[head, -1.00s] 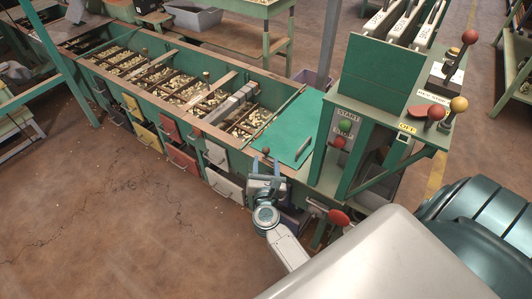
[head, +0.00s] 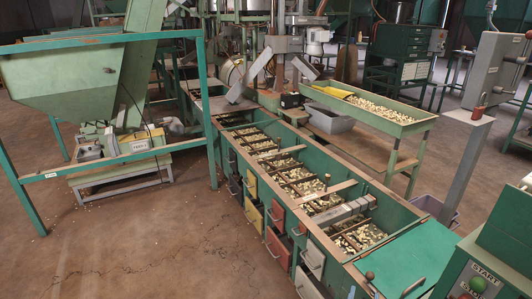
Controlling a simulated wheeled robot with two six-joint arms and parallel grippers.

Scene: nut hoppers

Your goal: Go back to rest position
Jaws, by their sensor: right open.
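The nut hopper bench (head: 335,190) runs diagonally through the head view, with several open compartments of pale nuts. Below them, its front has coloured drawers, among them a yellow one (head: 253,216) and a red one (head: 277,247). My left gripper is not in view.
A green control box (head: 490,275) with a START label stands at the bottom right. A large green hopper (head: 75,85) on a frame stands at the left. A long nut tray (head: 370,108) is behind the bench. The floor at bottom left is clear.

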